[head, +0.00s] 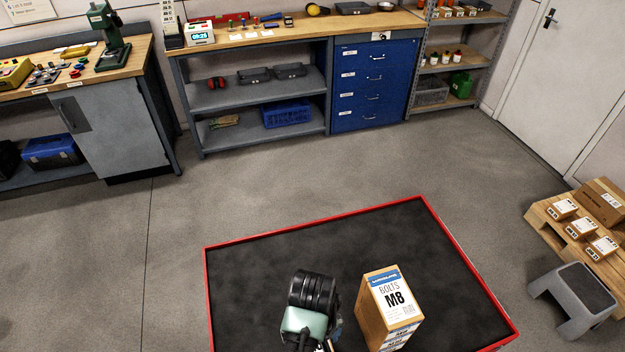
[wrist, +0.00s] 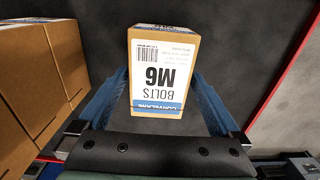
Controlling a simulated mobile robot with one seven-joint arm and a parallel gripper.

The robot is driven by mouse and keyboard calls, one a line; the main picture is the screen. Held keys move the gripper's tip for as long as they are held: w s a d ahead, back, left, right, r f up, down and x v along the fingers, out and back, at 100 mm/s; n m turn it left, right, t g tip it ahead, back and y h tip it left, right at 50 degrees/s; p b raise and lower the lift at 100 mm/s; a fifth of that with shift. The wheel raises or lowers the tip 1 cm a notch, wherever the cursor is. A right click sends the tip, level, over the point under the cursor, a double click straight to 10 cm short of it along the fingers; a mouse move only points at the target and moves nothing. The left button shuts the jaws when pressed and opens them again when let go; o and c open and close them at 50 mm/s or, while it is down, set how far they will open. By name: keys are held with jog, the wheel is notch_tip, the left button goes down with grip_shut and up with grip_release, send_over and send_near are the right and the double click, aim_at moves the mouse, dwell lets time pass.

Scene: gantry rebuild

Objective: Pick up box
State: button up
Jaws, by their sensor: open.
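A cardboard box labelled BOLTS M6 (wrist: 160,70) is in the middle of the wrist view, with a white label and blue band. My gripper (wrist: 158,82) is open, with one blue finger on each side of the box's near part. The jaws are not closed on it; how deep the box sits between them I cannot tell. In the head view my arm's wrist hides the fingers, and the M6 box does not show. A second box, labelled BOLTS M8 (head: 390,300), stands upright on the table just right of my wrist.
The black-topped table (head: 340,240) has a red rim, and its far and right parts are clear. A cardboard box (wrist: 35,75) is close on the left in the wrist view. A pallet with boxes (head: 545,218) and a grey step stool (head: 575,290) stand right of the table.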

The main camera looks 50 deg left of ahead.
jog(key=shift+f, duration=1.35)
grip_shut()
